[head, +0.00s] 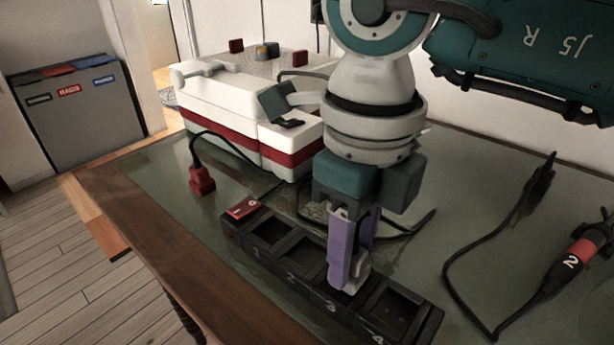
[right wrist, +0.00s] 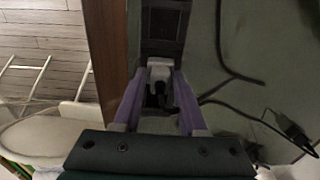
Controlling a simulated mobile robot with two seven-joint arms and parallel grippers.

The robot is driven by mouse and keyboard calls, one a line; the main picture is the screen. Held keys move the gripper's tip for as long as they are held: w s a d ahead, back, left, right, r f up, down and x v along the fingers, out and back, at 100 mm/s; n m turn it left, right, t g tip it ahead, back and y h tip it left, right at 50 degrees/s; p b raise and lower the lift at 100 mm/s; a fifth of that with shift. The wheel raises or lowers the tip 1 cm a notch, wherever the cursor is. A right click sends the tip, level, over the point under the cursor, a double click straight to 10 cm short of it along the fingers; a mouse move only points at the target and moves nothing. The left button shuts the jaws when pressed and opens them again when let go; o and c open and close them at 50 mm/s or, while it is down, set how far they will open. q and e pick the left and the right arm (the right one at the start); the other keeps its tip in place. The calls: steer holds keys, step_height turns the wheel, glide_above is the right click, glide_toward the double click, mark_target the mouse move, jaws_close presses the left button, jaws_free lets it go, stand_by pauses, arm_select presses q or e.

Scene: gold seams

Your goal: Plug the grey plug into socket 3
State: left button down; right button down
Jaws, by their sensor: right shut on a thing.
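The black power strip (head: 233,239) lies on the table with its sockets numbered 1 to 4. My right gripper (head: 349,278) points down over the strip at socket 3 (head: 326,288), its purple fingers shut on the grey plug (head: 353,285). In the right wrist view the grey plug (right wrist: 160,70) sits between the fingertips (right wrist: 159,82), in line with the strip (right wrist: 163,27). The fingers hide most of the plug and socket 3, so I cannot tell whether it is seated. My left gripper is not in view.
A red plug (head: 202,181) stands on the table left of the strip. A white and red machine (head: 222,127) is behind. Black cables (head: 455,258) and a black and red device marked 2 (head: 574,259) lie to the right. Sockets 1, 2 and 4 look empty.

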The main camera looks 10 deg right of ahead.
stand_by(0.6)
steer(key=shift+f+b, duration=0.6)
steer(key=shift+f, duration=0.1)
steer(key=shift+c, duration=1.9)
jaws_free()
steer(key=shift+r, duration=0.1)
step_height(320, 180, up, 9)
steer(key=shift+r+p, duration=0.1)
steer(key=shift+p, duration=0.7)
steer(key=shift+r, duration=0.4)
